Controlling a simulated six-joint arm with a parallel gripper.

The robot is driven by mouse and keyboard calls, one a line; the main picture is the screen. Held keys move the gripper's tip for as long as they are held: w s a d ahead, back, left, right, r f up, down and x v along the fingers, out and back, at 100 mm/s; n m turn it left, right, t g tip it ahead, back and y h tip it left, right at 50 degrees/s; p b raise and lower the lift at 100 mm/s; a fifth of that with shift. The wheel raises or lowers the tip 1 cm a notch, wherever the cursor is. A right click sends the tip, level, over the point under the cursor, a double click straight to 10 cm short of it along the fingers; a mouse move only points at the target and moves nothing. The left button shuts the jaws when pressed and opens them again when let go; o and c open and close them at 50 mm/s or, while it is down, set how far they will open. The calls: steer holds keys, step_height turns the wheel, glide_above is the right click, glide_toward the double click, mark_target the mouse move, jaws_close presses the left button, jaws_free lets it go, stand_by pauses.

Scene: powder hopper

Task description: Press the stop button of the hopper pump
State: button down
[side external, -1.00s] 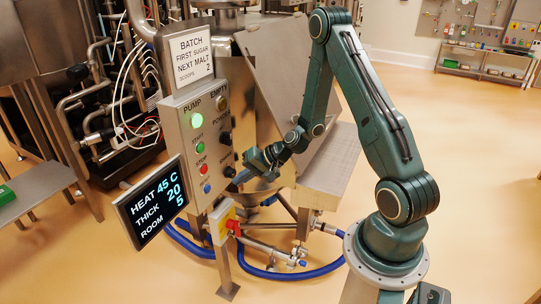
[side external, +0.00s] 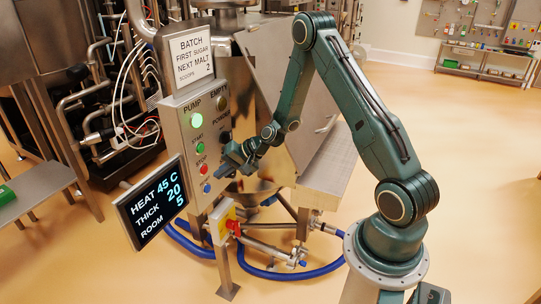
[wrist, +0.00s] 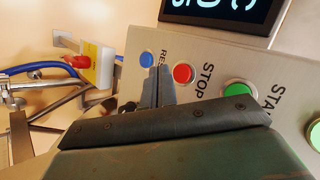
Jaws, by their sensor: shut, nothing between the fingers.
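The red stop button (side external: 203,169) is on the grey control panel (side external: 188,137), below the green start button (side external: 197,151) and above the blue reset button (side external: 206,188). In the wrist view the stop button (wrist: 183,74) shows beside the word STOP, with the blue button (wrist: 146,59) to its left. My gripper (side external: 219,171) is shut and empty, just to the right of the panel's lower buttons. In the wrist view its closed fingertips (wrist: 159,70) appear between the blue and red buttons. I cannot tell whether they touch the panel.
The green PUMP lamp (side external: 197,120) is lit. A dark display (side external: 152,203) juts out at the panel's lower left. A yellow box with a red switch (side external: 234,227) sits below the panel. The steel hopper (side external: 290,75) stands behind my arm.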

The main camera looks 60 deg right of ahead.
steer(key=shift+w, duration=0.95)
steer(key=shift+w, duration=0.85)
stand_by(2.5)
steer(key=shift+s, duration=0.85)
steer(key=shift+s, duration=0.1)
steer(key=s, duration=0.4)
steer(key=shift+s, duration=0.4)
steer(key=shift+r, duration=0.15)
stand_by(0.7)
